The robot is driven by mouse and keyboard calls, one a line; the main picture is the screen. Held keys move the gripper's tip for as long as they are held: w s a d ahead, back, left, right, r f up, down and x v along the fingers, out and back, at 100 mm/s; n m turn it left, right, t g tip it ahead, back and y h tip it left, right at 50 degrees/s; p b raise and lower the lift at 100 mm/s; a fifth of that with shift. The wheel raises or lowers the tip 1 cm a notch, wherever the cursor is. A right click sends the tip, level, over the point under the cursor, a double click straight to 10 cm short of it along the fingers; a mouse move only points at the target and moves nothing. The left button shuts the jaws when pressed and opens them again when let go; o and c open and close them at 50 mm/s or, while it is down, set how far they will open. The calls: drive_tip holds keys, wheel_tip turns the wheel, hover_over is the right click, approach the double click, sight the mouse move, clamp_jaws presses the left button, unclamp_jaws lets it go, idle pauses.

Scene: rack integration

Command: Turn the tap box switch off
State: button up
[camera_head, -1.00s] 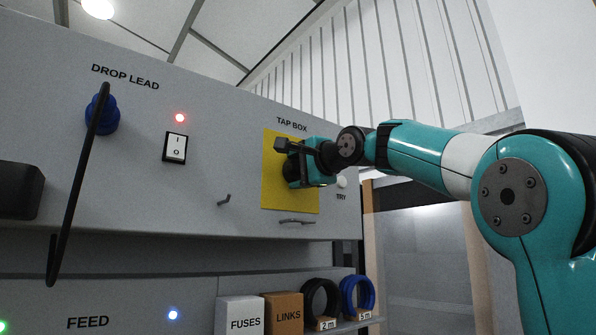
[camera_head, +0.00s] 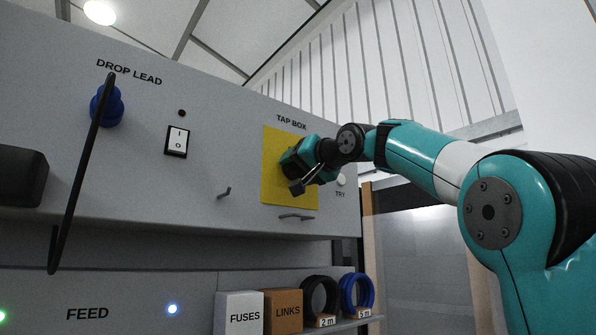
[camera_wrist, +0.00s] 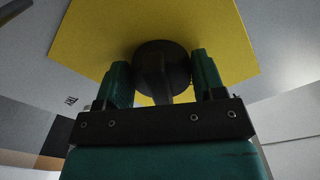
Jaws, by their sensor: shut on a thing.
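The tap box is a yellow plate (camera_head: 275,150) under the TAP BOX label on the grey panel; the plate also fills the top of the wrist view (camera_wrist: 95,40). Its switch is a round black knob with a raised grip bar (camera_wrist: 160,65), between my fingers in the wrist view. My gripper (camera_head: 292,165) is at the plate and shut on this knob, its body rolled to a tilt in the head view. It hides the knob there. The indicator lamp (camera_head: 182,113) above the rocker switch (camera_head: 177,141) is dark.
A black lead hangs from a blue plug (camera_head: 107,107) at left. A small hook (camera_head: 224,193) and a handle (camera_head: 296,216) stick out near the plate. The TRY button (camera_head: 341,180) is just right of my gripper. FUSES (camera_head: 239,314) and LINKS (camera_head: 283,310) boxes stand below.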

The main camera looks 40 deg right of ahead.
drive_tip(key=n, duration=0.3)
drive_tip(key=n+b, duration=0.1)
drive_tip(key=n, duration=0.2)
drive_tip(key=shift+d+f, duration=0.15)
drive_tip(key=shift+d, duration=0.05)
drive_tip(key=shift+n, duration=0.3)
drive_tip(key=o, duration=0.9)
drive_tip(key=shift+s+d+b, duration=0.15)
drive_tip(key=shift+s+b, duration=0.5)
drive_tip(key=shift+s, duration=3.7)
drive_tip(key=shift+s+d+b, duration=0.15)
drive_tip(key=shift+s+b, duration=0.45)
drive_tip(key=shift+s, duration=3.75)
